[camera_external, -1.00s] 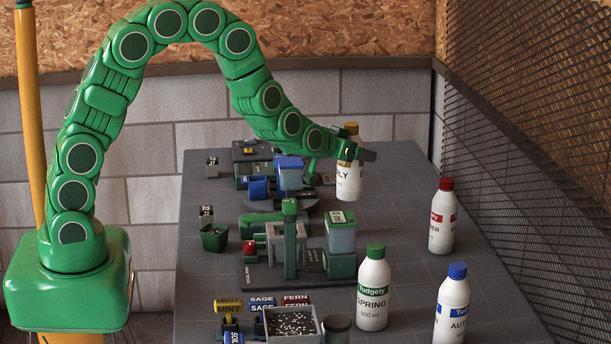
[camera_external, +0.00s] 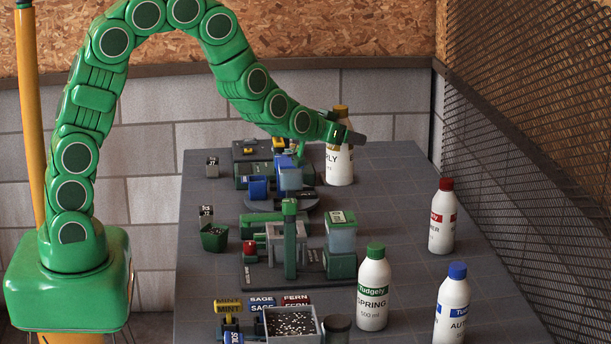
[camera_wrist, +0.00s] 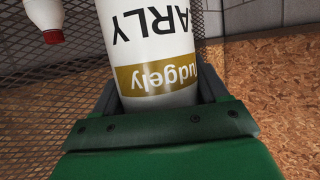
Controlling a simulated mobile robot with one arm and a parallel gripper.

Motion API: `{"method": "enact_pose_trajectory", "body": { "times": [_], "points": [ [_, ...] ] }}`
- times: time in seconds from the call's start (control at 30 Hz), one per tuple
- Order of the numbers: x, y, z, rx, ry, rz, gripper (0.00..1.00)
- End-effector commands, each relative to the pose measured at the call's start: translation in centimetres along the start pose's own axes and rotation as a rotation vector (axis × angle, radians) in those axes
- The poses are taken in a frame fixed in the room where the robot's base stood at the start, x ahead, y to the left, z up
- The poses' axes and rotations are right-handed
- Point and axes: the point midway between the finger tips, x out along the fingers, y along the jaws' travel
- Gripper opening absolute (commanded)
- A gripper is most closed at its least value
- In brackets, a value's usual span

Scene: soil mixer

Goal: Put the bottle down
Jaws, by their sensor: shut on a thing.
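The bottle (camera_external: 340,167) is white with a gold cap and a gold label band, its text ending in "RLY". It stands upright at the far right part of the table (camera_external: 400,190). My gripper (camera_external: 347,135) is shut around its upper part, below the cap. In the wrist view the bottle (camera_wrist: 155,40) appears upside down between the two dark fingers, with the gold band close to them. My arm hides part of the bottle. I cannot tell whether its base touches the table.
White bottles with a red cap (camera_external: 442,222), a green cap (camera_external: 372,295) and a blue cap (camera_external: 452,310) stand on the right side. Machine stations (camera_external: 290,240) fill the table's middle. A mesh screen (camera_external: 540,150) borders the right. Bare tabletop lies right of the held bottle.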

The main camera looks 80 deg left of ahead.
Motion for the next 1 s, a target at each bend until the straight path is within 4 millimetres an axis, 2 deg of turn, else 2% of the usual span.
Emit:
{"method": "enact_pose_trajectory", "body": {
  "times": [0.03,0.13,0.47,0.77,1.0],
  "points": [
    [-0.4,0.0,-1.1,0.0,0.006,0.0,0.18],
    [-1.1,0.0,-3.0,0.001,0.006,0.0,0.18],
    [-3.0,0.0,-7.2,0.001,0.0,0.0,0.18],
    [-4.2,4.4,-6.8,0.021,-0.002,0.045,0.18],
    [-6.0,9.7,-6.1,0.045,-0.001,0.101,0.18]
  ]
}}
